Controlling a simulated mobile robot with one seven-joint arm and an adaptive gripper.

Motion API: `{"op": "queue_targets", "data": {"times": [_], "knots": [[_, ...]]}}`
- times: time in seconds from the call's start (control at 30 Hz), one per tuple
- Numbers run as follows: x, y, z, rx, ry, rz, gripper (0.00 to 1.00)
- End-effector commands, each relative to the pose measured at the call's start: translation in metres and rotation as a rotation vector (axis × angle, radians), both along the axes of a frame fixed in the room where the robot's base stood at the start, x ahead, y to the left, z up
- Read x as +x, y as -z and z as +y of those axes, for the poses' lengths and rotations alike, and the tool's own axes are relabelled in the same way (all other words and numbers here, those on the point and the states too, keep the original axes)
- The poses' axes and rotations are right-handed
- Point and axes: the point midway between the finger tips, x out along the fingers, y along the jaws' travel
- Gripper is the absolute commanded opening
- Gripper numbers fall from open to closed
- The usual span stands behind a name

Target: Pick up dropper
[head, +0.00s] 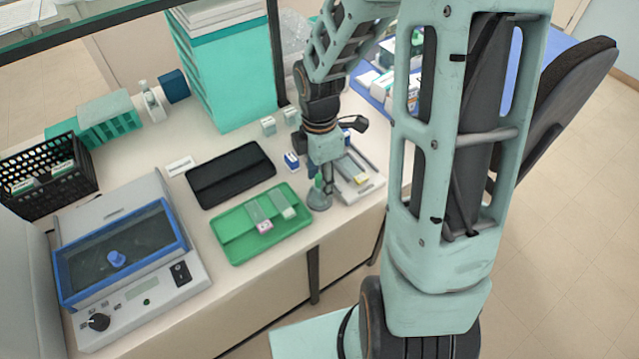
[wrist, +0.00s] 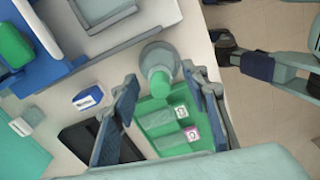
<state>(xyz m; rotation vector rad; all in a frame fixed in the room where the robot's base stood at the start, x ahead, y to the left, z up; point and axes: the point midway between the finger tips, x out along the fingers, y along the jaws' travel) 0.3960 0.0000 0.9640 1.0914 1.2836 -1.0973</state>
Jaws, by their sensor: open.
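The dropper, with a pale green rounded top, shows in the wrist view (wrist: 160,82) standing in a round grey base (wrist: 150,55). In the head view the grey base (head: 320,200) stands just right of the green tray, and the dropper is partly hidden by my gripper (head: 324,176). My gripper is open in the wrist view (wrist: 160,80), with one finger on each side of the dropper's top. Nothing is held. I cannot tell whether either finger touches it.
A green tray (head: 236,249) with slides lies beside the base. A black tray (head: 230,176), a blue-framed device (head: 118,250) and a small blue-and-white box (head: 291,160) are nearby. A grey rack (head: 366,188) stands close on the right, near the table edge.

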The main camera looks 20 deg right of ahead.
Motion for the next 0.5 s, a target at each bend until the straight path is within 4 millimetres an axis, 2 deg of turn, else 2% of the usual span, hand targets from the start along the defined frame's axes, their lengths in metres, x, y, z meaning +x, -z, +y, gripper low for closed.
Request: {"op": "queue_targets", "data": {"times": [0.1, 0.37, 0.5], "knots": [[0.0, -0.0003, -0.0001, 0.0, 0.0, 0.0, 0.39], [0.0, -0.0005, -0.0001, 0.0, 0.0, 0.0, 0.11], [0.0, -0.0006, -0.0001, 0.0, 0.0, 0.0, 0.1]]}}
